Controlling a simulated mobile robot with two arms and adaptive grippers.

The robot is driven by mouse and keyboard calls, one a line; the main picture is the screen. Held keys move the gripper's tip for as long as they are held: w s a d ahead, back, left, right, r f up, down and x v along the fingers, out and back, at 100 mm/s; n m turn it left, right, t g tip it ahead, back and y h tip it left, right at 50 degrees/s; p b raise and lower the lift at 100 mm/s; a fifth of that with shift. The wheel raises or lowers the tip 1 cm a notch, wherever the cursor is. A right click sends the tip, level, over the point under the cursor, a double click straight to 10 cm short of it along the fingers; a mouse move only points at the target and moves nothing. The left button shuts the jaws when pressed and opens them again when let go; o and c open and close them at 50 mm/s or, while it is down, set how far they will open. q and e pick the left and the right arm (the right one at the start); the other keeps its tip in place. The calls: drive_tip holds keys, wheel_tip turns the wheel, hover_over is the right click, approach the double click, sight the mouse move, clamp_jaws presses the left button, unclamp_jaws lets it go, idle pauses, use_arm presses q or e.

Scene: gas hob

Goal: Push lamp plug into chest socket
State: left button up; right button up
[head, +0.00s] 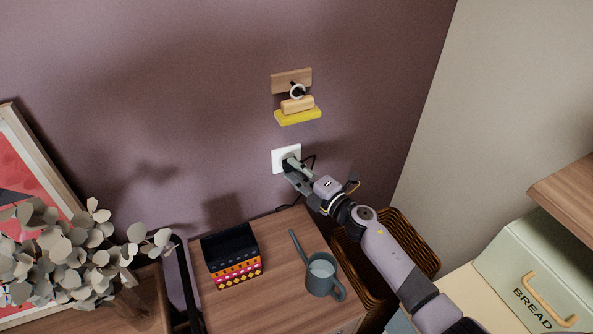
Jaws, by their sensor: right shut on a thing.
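The white wall socket (278,157) is on the purple wall above the wooden chest (269,253). My right gripper (291,168) is at the socket's face, shut on the dark lamp plug (291,160). The plug is mostly hidden by the fingers and appears to be at the socket; I cannot tell how far in it sits. A dark cord (311,160) loops out to the right of the gripper and shows again low along the wall behind the chest. My left gripper is not in view.
On the chest stand a patterned box (234,268) and a grey watering can (321,278). A wicker basket (422,247) is right of the chest under my right arm. A wooden hook with a yellow brush (298,116) hangs above the socket. A leafy plant (70,250) stands left.

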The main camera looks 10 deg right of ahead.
drive_tip(key=shift+w+a, duration=0.1)
drive_tip(key=shift+w, duration=0.3)
idle(0.3)
drive_tip(key=o, duration=1.2)
drive_tip(key=shift+c, duration=0.2)
drive_tip(key=v, duration=1.2)
drive_tip(key=shift+f, duration=0.1)
